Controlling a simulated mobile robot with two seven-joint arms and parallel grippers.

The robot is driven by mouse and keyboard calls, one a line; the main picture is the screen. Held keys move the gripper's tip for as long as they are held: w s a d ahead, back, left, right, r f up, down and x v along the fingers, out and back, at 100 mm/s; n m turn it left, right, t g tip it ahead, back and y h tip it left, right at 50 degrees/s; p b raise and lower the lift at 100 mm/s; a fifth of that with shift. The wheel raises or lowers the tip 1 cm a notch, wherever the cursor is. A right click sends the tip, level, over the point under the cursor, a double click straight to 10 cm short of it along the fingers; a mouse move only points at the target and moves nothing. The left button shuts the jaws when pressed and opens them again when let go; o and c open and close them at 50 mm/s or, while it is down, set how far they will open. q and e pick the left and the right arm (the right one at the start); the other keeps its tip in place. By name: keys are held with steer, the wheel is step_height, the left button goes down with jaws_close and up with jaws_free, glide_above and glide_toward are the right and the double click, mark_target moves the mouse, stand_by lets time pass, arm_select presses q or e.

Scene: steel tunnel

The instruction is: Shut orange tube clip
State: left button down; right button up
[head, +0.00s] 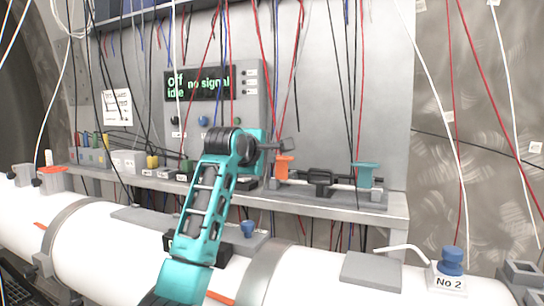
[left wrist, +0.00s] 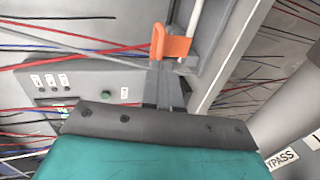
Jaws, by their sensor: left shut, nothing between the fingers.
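The orange tube clip (head: 283,167) stands at the left end of a grey holder (head: 335,196) on the shelf. A dark bar with a black middle part runs from it to a teal clip (head: 366,175) at the right end. In the left wrist view the orange clip (left wrist: 172,46) lies just beyond my fingertips. I cannot tell whether it is open or shut. My left gripper (head: 288,145) is shut and empty, just above the orange clip in the head view. Its closed fingers also show in the left wrist view (left wrist: 163,72); contact with the clip is unclear. My right gripper is out of view.
The shelf (head: 395,208) holds several coloured-plug boxes (head: 90,157) on the left. A control panel (head: 213,100) reading "no signal" stands behind my arm. Many red, black, white and blue cables hang in front. A large white pipe (head: 110,250) runs below, with a blue knob (head: 451,260) at right.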

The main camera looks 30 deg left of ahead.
mark_target(279, 169)
arm_select(q)
steer(key=shift+x, duration=1.45)
steer(key=shift+d+r, duration=0.1)
